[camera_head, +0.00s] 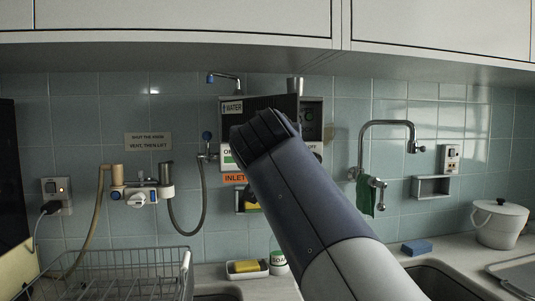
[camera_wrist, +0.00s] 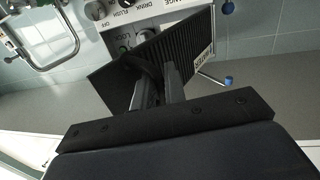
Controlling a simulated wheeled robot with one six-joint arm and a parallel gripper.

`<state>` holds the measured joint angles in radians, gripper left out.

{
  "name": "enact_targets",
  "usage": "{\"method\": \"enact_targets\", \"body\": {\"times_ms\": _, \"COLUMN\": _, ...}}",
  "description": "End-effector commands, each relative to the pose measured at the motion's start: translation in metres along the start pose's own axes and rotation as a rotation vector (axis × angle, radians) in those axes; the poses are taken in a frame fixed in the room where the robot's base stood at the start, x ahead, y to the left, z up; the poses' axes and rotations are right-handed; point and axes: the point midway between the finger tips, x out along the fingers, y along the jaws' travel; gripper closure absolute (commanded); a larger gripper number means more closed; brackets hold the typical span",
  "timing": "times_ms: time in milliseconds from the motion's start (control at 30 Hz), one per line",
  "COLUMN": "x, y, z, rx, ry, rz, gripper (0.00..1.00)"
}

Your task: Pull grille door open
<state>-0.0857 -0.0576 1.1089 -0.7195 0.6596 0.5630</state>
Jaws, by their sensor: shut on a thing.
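The grille door is a dark ribbed panel (camera_wrist: 116,80) on a wall-mounted water unit. In the wrist view it stands at an angle away from the unit's pale control face (camera_wrist: 130,22), so it is partly open. My gripper (camera_wrist: 157,74) is shut on the door's handle, in front of the ribs; the handle is mostly hidden by the fingers. In the head view the dark door (camera_head: 270,104) shows above my arm, which hides the fingers and much of the unit (camera_head: 312,108).
A tap with hose (camera_head: 206,140) is left of the unit, a chrome faucet (camera_head: 385,124) right of it. A dish rack (camera_head: 120,275), sponge tray (camera_head: 247,269), soap jar (camera_head: 279,262) and white pot (camera_head: 499,225) stand on the counter. Cabinets (camera_head: 180,20) overhang above.

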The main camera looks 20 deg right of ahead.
Motion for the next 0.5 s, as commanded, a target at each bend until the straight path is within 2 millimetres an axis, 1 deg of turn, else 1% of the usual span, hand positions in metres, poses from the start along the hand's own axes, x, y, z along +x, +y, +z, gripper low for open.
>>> {"method": "enact_targets", "body": {"times_ms": 33, "x": -0.002, "y": -0.012, "z": 0.009, "rx": 0.0, "ry": -0.002, "rz": 0.011, "gripper": 1.0}}
{"method": "enact_targets", "body": {"times_ms": 67, "x": -0.004, "y": -0.016, "z": 0.009, "rx": 0.001, "ry": -0.004, "rz": 0.027, "gripper": 1.0}}
{"method": "enact_targets", "body": {"times_ms": 300, "x": -0.017, "y": -0.043, "z": 0.003, "rx": 0.006, "ry": -0.009, "rz": 0.169, "gripper": 1.0}}
{"method": "enact_targets", "body": {"times_ms": 500, "x": -0.024, "y": -0.066, "z": -0.001, "rx": 0.007, "ry": -0.012, "rz": 0.275, "gripper": 1.0}}
